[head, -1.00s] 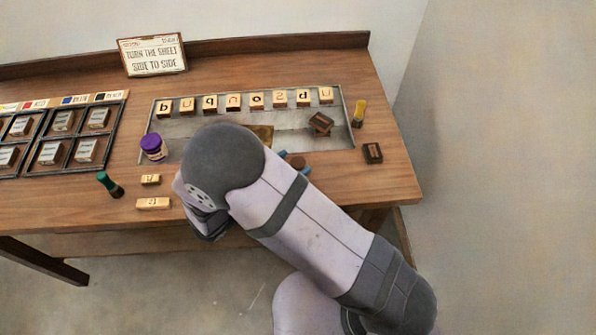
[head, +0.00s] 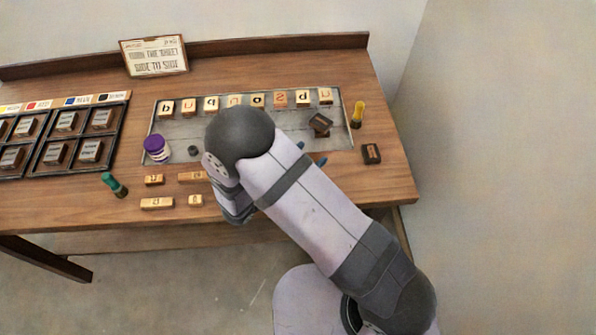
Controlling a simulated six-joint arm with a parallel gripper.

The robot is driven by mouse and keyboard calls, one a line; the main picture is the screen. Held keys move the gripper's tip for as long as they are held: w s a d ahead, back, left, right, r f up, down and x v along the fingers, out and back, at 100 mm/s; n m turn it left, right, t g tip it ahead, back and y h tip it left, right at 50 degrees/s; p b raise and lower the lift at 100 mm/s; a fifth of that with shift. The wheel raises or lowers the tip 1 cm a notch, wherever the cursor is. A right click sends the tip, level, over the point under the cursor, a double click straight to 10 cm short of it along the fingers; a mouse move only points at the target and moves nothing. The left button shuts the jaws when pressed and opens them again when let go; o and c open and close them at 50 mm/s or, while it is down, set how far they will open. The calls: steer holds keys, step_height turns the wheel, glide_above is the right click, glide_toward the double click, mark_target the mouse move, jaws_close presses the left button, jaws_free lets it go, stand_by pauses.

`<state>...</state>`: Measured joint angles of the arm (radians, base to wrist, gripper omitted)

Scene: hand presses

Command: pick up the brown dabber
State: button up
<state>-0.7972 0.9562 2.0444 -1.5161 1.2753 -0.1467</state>
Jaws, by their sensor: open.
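I cannot make out the brown dabber; my arm covers the middle front of the metal tray (head: 185,132), where a brown round top showed earlier. My gripper (head: 310,154) is mostly hidden behind my arm. Two other dabber-like items stand apart: a green-topped one (head: 113,185) at the front left and a yellow one (head: 358,115) right of the tray.
A purple-lidded jar (head: 157,149) and a small dark cylinder (head: 193,150) are at the tray's left. A brown block (head: 320,124) lies in the tray's right part, and a dark block (head: 371,154) lies right of it. Stamp blocks line the tray's back. A sectioned rack (head: 62,140) fills the left.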

steer(key=shift+c, duration=0.7)
steer(key=c, duration=1.1)
steer(key=shift+r, duration=0.15)
steer(key=shift+r+b, duration=0.6)
steer(key=shift+r, duration=4.25)
